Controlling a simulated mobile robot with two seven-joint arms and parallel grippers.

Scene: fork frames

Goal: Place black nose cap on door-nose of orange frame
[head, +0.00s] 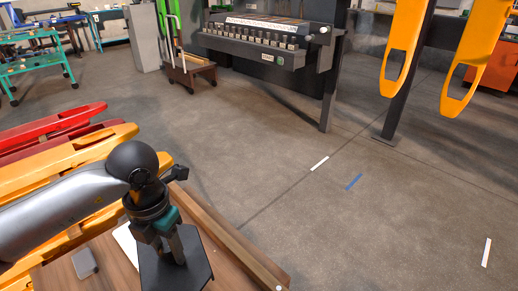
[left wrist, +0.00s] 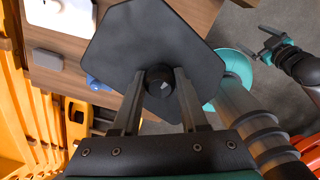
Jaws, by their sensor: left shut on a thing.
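The black nose cap (left wrist: 185,35) is a flat, many-sided dark plate with a round knob, seen large in the left wrist view. My left gripper (left wrist: 160,85) is shut on the knob. In the head view my left gripper (head: 178,250) points down over the wooden table with the cap (head: 172,275) below its fingers. Two orange frames (head: 405,45) (head: 480,65) hang at the upper right, well away from the gripper. I cannot tell which frame's door-nose is meant. My right gripper (left wrist: 266,46) shows at the right of the left wrist view, its fingers apart and empty.
A wooden table (head: 235,270) stands below the left gripper, with a grey object (head: 84,262) on it. Yellow-orange frames (head: 90,150) and red ones (head: 50,122) lie at the left. A dark post (head: 408,85) stands beside the hanging frames. Open floor (head: 300,200) lies between.

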